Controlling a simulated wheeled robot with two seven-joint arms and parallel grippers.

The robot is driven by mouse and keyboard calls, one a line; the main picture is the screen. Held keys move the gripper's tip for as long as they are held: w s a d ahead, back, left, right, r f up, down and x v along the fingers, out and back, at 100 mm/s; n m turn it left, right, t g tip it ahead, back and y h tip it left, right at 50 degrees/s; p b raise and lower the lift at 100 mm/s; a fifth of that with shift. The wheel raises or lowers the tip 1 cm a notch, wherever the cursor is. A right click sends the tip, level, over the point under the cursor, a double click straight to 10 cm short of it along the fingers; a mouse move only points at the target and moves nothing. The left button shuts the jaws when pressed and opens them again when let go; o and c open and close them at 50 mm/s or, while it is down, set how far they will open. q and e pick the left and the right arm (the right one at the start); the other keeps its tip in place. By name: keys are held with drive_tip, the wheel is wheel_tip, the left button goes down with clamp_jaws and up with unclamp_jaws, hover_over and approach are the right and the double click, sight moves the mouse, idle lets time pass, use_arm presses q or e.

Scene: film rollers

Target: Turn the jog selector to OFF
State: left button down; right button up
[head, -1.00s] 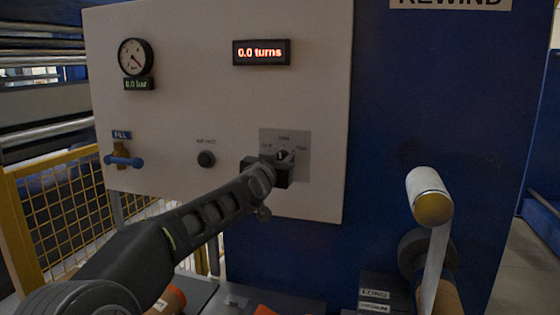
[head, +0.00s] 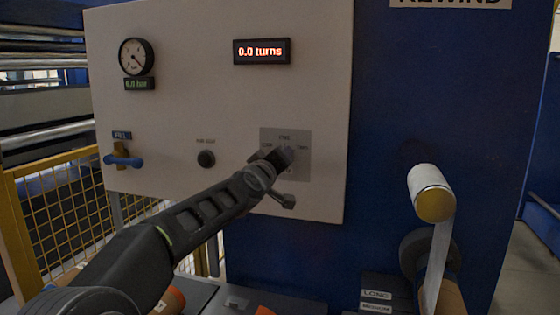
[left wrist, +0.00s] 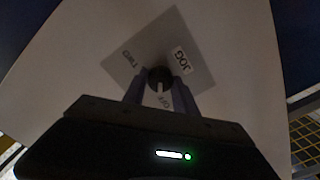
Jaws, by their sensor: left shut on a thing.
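The jog selector (left wrist: 160,73) is a small dark round knob on a grey square plate (left wrist: 185,55) fixed to the white panel. In the left wrist view the plate appears turned, with a JOG label at upper right, a second word at left and OFF near the bottom between the fingers. A pale pointer mark on the knob points down, toward the OFF side. My left gripper (left wrist: 160,85) is shut on the knob, one finger on each side. In the head view my left gripper (head: 278,157) hides the knob and part of the plate (head: 300,138). My right gripper is not in view.
A white roller (head: 430,190) stands out at right. A yellow mesh fence (head: 70,205) is at left.

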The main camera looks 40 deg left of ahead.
use_arm(q)
drive_tip(key=shift+n, duration=0.5)
drive_tip(key=c, duration=1)
unclamp_jaws()
drive_tip(key=shift+s, duration=0.15)
drive_tip(key=v, duration=0.7)
drive_tip(key=shift+s+d+b, duration=0.15)
drive_tip(key=shift+s+b, duration=0.15)
